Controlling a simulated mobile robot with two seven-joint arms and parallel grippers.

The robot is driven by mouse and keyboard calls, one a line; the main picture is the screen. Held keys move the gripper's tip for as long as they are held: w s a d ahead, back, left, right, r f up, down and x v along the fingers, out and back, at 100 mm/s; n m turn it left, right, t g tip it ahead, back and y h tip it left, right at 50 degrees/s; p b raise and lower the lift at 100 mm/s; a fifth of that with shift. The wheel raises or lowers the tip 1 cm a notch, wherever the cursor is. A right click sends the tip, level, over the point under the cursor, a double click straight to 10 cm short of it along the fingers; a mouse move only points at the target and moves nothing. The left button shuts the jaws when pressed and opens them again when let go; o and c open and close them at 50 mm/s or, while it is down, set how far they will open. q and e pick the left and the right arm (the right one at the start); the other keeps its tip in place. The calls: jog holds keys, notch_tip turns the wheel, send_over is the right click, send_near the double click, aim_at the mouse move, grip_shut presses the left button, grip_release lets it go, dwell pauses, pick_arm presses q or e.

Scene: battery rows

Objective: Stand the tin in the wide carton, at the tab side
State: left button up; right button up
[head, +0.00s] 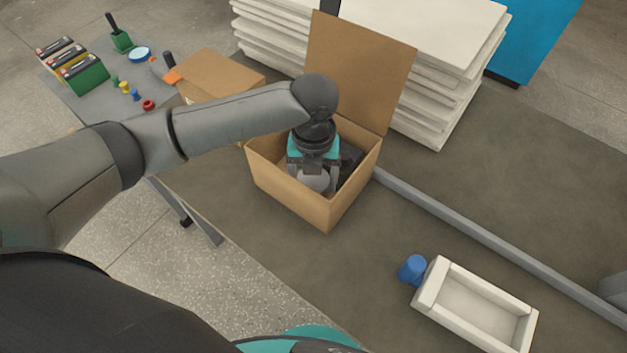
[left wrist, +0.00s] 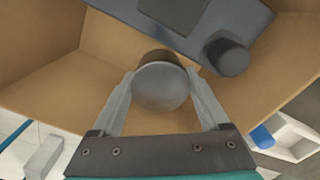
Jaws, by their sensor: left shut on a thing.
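The tin (head: 313,181) is a grey cylinder with a round, flat top. My left gripper (head: 314,184) points down inside the open brown carton (head: 289,200) and is shut on the tin. In the left wrist view the tin (left wrist: 162,88) sits between the two fingers, its top facing the camera. Whether its base touches the carton floor I cannot tell. The carton's tall flap (head: 360,70) stands up at the back. A dark grey item (left wrist: 185,22) with a round knob (left wrist: 227,56) lies in the carton beside the tin. My right gripper is not in view.
A closed carton (head: 222,78) stands behind the open one. Batteries (head: 82,75) and small coloured pieces stand on a grey table at the left. A blue cup (head: 412,269) and a white tray (head: 434,288) are front right. White stacked slabs (head: 440,112) are at the back.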

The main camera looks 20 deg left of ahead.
aim_at(314, 179)
pick_arm(q)
jog(key=shift+f, duration=0.1)
jog(key=shift+f, duration=0.5)
jog(key=o, duration=1.6)
notch_tip(314, 179, up, 13)
jog(key=p, duration=0.3)
jog(key=shift+r, duration=0.1)
